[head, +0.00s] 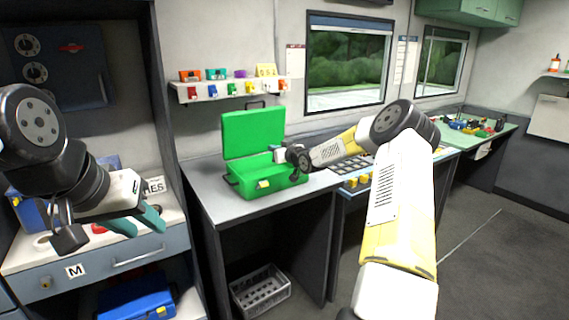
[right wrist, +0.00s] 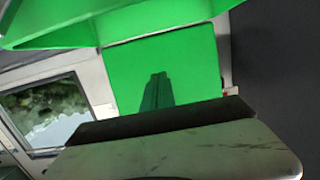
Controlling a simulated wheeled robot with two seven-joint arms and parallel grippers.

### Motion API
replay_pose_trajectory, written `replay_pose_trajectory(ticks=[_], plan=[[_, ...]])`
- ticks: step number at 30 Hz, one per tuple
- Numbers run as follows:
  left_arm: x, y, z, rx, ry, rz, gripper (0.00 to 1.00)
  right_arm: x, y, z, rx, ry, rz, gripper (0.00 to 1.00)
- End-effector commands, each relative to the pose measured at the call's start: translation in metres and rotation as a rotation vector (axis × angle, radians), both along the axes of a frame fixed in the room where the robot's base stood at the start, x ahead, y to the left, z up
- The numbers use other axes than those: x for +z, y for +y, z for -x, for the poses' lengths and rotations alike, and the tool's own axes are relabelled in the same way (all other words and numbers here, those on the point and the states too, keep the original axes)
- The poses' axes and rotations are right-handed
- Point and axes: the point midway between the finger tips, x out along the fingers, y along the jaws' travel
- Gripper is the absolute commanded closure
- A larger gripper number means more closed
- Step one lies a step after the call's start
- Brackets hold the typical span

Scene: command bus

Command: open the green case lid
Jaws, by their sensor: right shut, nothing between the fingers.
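The green case (head: 265,182) stands on the grey counter. Its lid (head: 253,133) is raised and stands nearly upright at the back, so the case is open. My right gripper (head: 281,154) is shut and empty, at the right side of the case near the lid. Its exact contact with the case cannot be told. My left gripper (head: 138,221), with teal fingers apart, is open and empty over the left drawer unit.
A shelf (head: 230,91) with small coloured items hangs above the case. A panel with yellow blocks (head: 358,181) lies right of the case. A grey crate (head: 262,291) sits under the counter. A blue case (head: 137,305) lies low at left. The floor at right is clear.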

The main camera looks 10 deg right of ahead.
Motion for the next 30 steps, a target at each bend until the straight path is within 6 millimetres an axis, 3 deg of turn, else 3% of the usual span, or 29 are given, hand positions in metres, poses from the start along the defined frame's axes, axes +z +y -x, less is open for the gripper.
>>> replay_pose_trajectory(ticks=[30], plan=[[0.000,0.000,0.000,0.000,0.000,0.000,0.64,0.000,-0.043,0.116,-0.001,0.001,0.000,1.00]])
